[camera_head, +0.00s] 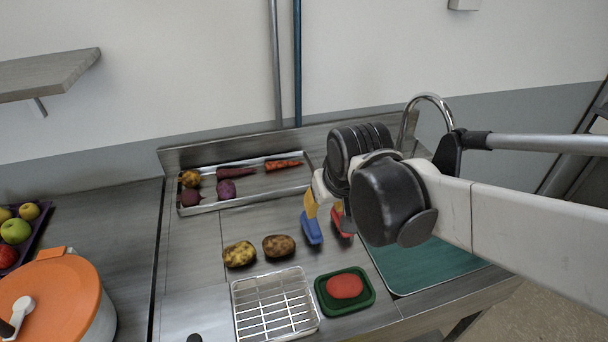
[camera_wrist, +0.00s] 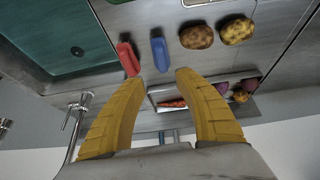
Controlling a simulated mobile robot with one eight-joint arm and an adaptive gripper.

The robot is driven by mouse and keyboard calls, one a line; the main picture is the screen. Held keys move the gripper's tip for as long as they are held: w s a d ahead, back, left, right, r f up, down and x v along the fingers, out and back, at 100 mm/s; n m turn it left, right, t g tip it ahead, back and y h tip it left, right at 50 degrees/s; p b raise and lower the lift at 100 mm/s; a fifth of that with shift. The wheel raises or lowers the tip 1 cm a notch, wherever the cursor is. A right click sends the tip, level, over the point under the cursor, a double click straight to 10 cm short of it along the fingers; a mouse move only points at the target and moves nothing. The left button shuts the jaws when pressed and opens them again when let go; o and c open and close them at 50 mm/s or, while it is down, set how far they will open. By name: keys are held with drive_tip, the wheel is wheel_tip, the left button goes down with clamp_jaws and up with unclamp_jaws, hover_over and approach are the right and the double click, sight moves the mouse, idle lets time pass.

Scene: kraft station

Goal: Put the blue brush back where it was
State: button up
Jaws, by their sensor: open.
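The blue brush (camera_head: 312,229) is on the steel counter between the potatoes and the sink. It also shows in the wrist view (camera_wrist: 159,52), top centre, just beyond the fingertips. A red brush (camera_head: 341,221) is beside it, on the sink side; it shows left of the blue one in the wrist view (camera_wrist: 128,59). My gripper (camera_wrist: 159,76) is open, with nothing between its two yellow fingers. In the head view my gripper (camera_head: 321,203) is near the brushes, partly hidden by my wrist. I cannot tell whether it touches the blue brush.
Two potatoes (camera_head: 278,246) lie left of the brushes. A tray (camera_head: 250,197) of vegetables is at the back. A wire rack (camera_head: 273,307) and a green dish (camera_head: 328,302) with a red item are in front. The sink (camera_head: 425,268) and faucet (camera_head: 431,98) are right.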

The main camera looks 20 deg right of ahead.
drive_tip(key=s+r+t, duration=0.1)
drive_tip(key=s, duration=0.9)
drive_tip(key=shift+r+t, duration=0.35)
drive_tip(key=shift+t, duration=0.05)
drive_tip(key=shift+f+b, duration=0.9)
